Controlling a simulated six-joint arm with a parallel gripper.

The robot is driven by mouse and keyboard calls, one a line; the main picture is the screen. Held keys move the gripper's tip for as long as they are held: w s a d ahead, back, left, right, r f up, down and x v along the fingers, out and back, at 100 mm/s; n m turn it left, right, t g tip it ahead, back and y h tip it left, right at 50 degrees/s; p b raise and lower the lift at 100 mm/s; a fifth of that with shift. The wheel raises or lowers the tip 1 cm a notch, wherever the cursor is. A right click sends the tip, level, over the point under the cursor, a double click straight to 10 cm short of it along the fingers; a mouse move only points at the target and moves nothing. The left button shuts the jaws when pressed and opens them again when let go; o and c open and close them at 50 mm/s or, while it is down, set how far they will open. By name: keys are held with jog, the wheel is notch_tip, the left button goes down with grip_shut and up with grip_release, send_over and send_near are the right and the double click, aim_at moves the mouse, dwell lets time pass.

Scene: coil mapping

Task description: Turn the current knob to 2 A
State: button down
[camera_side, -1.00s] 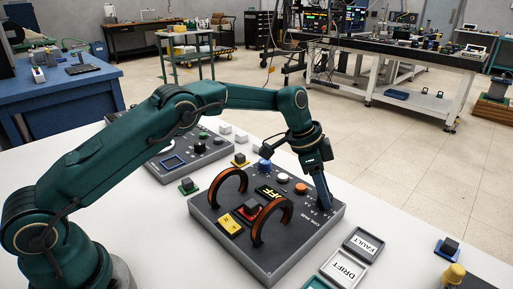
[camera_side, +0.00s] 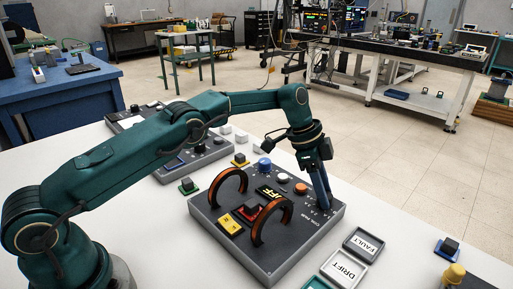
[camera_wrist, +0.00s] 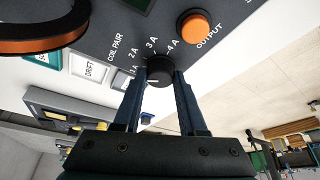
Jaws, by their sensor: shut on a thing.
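The current knob (camera_wrist: 159,72) is a small black round knob on the grey coil-pair panel (camera_wrist: 95,28). White marks from 1 A to 4 A curve along its far-left side. A faint light mark shows low on the knob's face, but I cannot tell exactly which value it points to. My gripper (camera_wrist: 158,80) points down at the panel, with one blue finger on each side of the knob, shut on it. In the side view my gripper (camera_side: 326,205) is at the panel's right corner and its fingers mostly hide the knob.
An orange output button (camera_wrist: 194,27) sits close beside the knob. FAULT (camera_side: 364,244) and DRIFT (camera_side: 343,268) trays lie in front.

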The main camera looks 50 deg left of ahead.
jog(key=shift+c, duration=2.3)
grip_release()
jog(key=shift+v, duration=2.55)
